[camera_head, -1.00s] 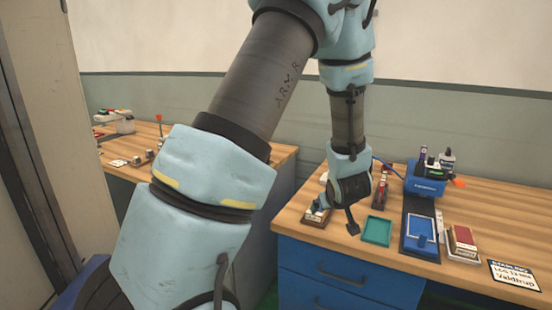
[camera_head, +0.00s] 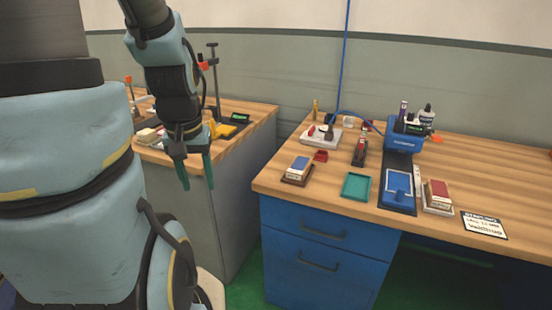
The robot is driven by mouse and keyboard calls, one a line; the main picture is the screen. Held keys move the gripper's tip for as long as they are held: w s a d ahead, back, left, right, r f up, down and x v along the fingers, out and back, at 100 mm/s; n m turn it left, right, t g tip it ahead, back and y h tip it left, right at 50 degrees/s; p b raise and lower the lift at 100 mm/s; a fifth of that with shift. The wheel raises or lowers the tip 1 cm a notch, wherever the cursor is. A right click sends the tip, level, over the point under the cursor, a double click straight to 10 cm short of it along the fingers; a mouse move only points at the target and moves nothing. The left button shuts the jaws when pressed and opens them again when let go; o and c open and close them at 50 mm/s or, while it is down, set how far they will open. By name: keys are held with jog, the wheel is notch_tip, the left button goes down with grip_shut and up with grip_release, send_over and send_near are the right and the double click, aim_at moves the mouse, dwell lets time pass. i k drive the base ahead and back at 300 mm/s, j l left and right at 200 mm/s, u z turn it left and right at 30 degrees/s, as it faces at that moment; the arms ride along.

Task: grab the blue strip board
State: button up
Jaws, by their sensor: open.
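A small block with a blue and white top on a brown base (camera_head: 298,168) sits near the left front corner of the right desk; it looks like the blue strip board, but I cannot be sure at this size. A similar block with a red top (camera_head: 438,194) stands farther right.
The right desk (camera_head: 480,175) also bears a teal tray (camera_head: 356,186), a blue fixture on a dark plate (camera_head: 398,187), a blue box with bottles (camera_head: 403,137), a white tray (camera_head: 320,135) and a label card (camera_head: 484,225). The left desk (camera_head: 256,116) holds a yellow item and a stand.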

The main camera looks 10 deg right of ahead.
aim_at(298, 170)
jog(key=l+u, duration=0.2)
jog(key=u, duration=0.3)
jog(key=k+l+u, duration=0.1)
jog(key=u, duration=0.4)
jog(key=k+l+u, duration=0.1)
jog(key=u, duration=0.35)
jog(key=k+l+u, duration=0.25)
jog(key=k+l, duration=0.25)
jog(key=k+l+u, duration=0.3)
jog(key=k, duration=0.35)
jog(key=i+l, duration=0.05)
